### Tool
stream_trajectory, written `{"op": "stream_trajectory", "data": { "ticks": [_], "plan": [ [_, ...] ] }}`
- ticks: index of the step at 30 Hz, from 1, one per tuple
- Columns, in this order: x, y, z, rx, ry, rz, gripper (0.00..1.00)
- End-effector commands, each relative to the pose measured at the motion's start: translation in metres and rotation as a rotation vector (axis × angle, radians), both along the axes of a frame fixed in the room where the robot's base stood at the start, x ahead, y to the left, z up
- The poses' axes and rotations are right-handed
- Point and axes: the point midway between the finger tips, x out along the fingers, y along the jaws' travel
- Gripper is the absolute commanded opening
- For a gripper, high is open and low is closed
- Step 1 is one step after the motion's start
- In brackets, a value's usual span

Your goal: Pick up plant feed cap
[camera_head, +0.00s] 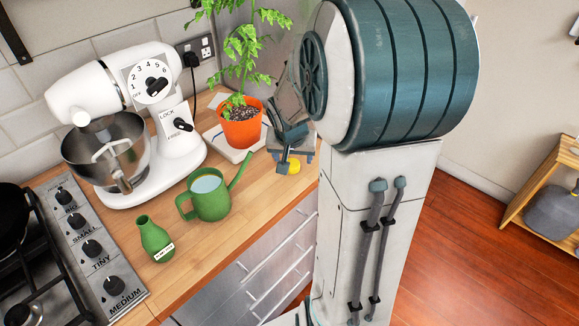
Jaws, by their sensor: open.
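A small yellow round piece (294,166), which looks like the plant feed cap, is low at my gripper near the counter's right edge. My gripper (288,158) is open and points down over the counter to the right of the potted plant. One finger appears beside the yellow piece; I cannot tell whether they touch. My arm hides part of this area. A green bottle (155,240) with a white label, likely the plant feed, stands upright near the hob, and no cap shows on its neck.
A green watering can (209,195) stands between the bottle and my gripper. An orange pot (241,130) with a leafy plant is close left of my gripper. A white stand mixer (175,130) and a hob (80,240) are farther left. Bare wooden counter (235,222) lies in front.

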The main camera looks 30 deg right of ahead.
Motion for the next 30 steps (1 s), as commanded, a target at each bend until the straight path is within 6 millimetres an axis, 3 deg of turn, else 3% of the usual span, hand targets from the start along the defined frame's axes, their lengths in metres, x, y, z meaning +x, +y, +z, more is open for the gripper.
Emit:
{"op": "stream_trajectory", "data": {
  "ticks": [9, 19, 20, 24, 25, 30],
  "plan": [
    [0.012, -0.006, -0.039, 0.002, 0.003, 0.0, 0.66],
    [0.014, -0.008, -0.044, 0.001, 0.0, -0.002, 0.66],
    [0.014, -0.008, -0.044, 0.001, 0.0, -0.002, 0.63],
    [0.014, -0.008, -0.044, 0.001, 0.0, -0.002, 0.24],
    [0.014, -0.008, -0.044, 0.001, 0.0, -0.002, 0.18],
    [0.014, -0.008, -0.044, 0.001, 0.001, -0.001, 0.18]
  ]
}}
